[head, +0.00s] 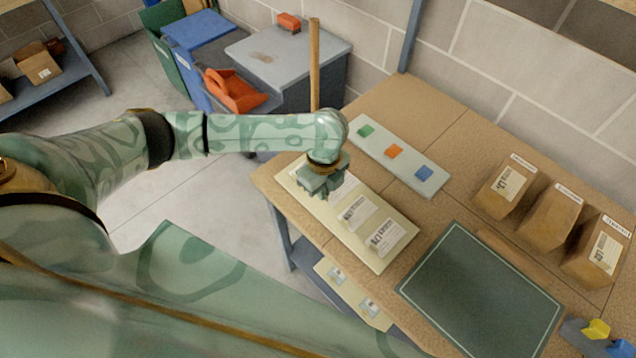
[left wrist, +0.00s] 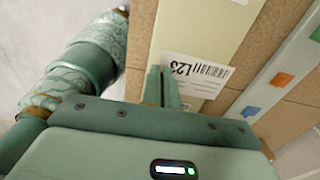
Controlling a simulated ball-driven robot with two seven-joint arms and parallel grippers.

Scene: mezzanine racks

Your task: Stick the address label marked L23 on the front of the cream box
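My left gripper (head: 322,184) is over the far-left end of a cream label board (head: 392,258). In the left wrist view its two fingers (left wrist: 162,85) are close together at the left edge of a white label marked L23 (left wrist: 196,72), and look shut on that edge. The label appears low over the board; I cannot tell whether it is lifted. Two other white labels, one nearer the middle (head: 357,213) and one at the near end (head: 386,237), lie on the board. No clearly cream box shows. My right gripper is out of view.
Three brown boxes, left (head: 508,187), middle (head: 552,217) and right (head: 597,252), stand at the table's right, bearing labels. A dark mat (head: 480,295) lies in front of them. A pale strip (head: 400,155) with green, orange and blue squares lies behind the board. A wooden post (head: 314,65) rises behind.

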